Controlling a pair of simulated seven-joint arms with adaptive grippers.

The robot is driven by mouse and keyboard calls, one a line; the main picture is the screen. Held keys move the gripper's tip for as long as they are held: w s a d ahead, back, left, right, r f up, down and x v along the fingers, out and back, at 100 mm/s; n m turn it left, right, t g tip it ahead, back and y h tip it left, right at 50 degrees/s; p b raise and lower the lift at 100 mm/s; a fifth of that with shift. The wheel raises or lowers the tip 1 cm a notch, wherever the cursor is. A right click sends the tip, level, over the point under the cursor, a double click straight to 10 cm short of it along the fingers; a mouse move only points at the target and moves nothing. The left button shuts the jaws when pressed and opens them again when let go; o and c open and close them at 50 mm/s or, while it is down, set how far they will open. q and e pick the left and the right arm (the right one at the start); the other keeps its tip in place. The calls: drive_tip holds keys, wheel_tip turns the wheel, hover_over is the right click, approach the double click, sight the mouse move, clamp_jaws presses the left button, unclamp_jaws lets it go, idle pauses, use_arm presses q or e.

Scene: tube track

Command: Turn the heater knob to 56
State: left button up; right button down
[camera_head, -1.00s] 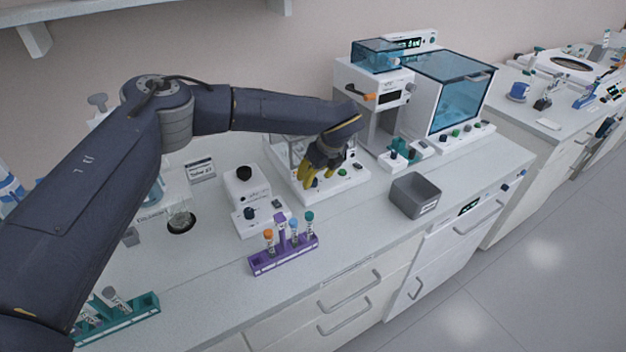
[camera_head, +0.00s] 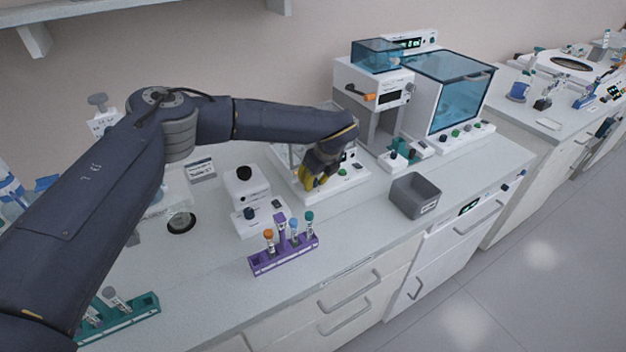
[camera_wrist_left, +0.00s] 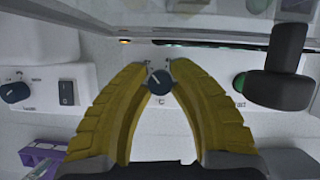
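The heater knob (camera_wrist_left: 158,82) is small, round and dark with a pale pointer line, on a white panel above a "°C" mark. In the left wrist view the yellow fingertips of my left gripper (camera_wrist_left: 159,66) lie on both sides of it and appear to touch it. In the head view my left gripper (camera_head: 312,184) is low at the front of a white device (camera_head: 352,184) with a clear box, and it hides the knob. The knob's exact reading is too small to tell. My right gripper is not in view.
A white device with a dark knob (camera_head: 249,213) stands to the left. A purple tube rack (camera_head: 285,254) is in front, and a grey bin (camera_head: 415,194) is to the right. In the wrist view a rocker switch (camera_wrist_left: 67,92) and a black cylindrical part (camera_wrist_left: 283,75) flank the fingers.

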use_arm(q)
clamp_jaws()
drive_tip(key=m+h, duration=0.1)
drive_tip(key=m, duration=0.1)
drive_tip(key=shift+a+m+t, duration=0.1)
drive_tip(key=shift+m+t, duration=0.3)
drive_tip(key=shift+w+r+m+h, duration=0.15)
drive_tip(key=shift+m+h, duration=0.75)
drive_tip(key=shift+m, duration=1.2)
drive_tip(key=o, duration=0.7)
unclamp_jaws()
